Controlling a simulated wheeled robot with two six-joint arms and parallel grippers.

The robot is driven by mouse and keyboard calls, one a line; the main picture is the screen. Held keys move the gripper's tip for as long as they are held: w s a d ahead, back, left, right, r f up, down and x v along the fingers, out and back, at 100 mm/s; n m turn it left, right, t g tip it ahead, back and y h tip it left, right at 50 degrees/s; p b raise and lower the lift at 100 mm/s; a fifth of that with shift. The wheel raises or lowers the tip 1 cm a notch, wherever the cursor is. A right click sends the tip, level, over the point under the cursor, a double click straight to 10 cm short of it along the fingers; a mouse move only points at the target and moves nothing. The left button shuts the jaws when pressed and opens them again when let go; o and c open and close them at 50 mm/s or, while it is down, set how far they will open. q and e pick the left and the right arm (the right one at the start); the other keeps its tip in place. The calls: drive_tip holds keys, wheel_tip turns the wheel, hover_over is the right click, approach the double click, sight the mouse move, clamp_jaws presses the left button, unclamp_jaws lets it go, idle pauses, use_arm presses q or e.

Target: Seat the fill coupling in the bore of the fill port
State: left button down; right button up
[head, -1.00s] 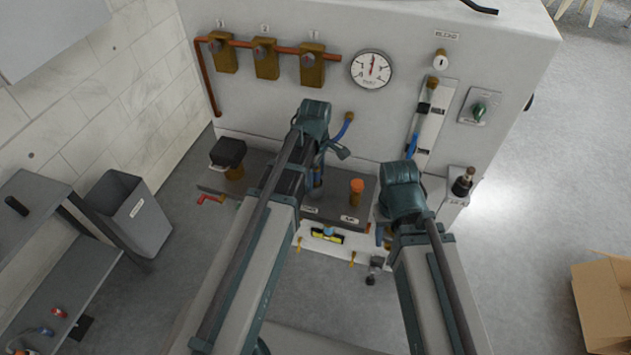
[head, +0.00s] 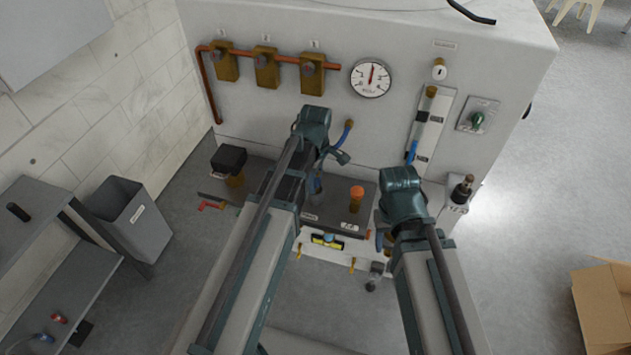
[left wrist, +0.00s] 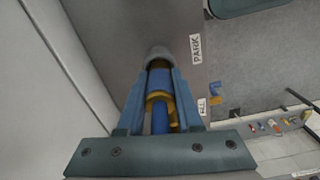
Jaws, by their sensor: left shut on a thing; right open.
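My left gripper (head: 316,182) is over the dark grey shelf at the foot of the white machine. In the left wrist view its blue fingers (left wrist: 158,100) are shut on the fill coupling (left wrist: 159,78), a blue body with a brass collar and blue hose. A grey round end (left wrist: 157,54) shows beyond the fingertips, against the grey shelf. The bore of the fill port is not clearly visible, and I cannot tell whether the coupling touches or enters it. My right gripper (head: 383,238) is open beside the shelf's right end, mostly hidden by its own wrist.
An orange-capped brass fitting (head: 356,196) stands on the shelf, right of my left gripper. A black-topped brass valve (head: 231,164) is at the shelf's left. A PARK label (left wrist: 196,48) lies beside the coupling. A blue hose (head: 346,134) hangs close to my left wrist.

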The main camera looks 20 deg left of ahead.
use_arm(q)
wheel_tip(320, 180, up, 9)
drive_tip(key=p, duration=0.8)
drive_tip(key=shift+r+p, duration=0.2)
drive_tip(key=shift+p, duration=0.2)
use_arm(e)
wheel_tip(320, 180, up, 9)
drive_tip(key=shift+r, duration=0.2)
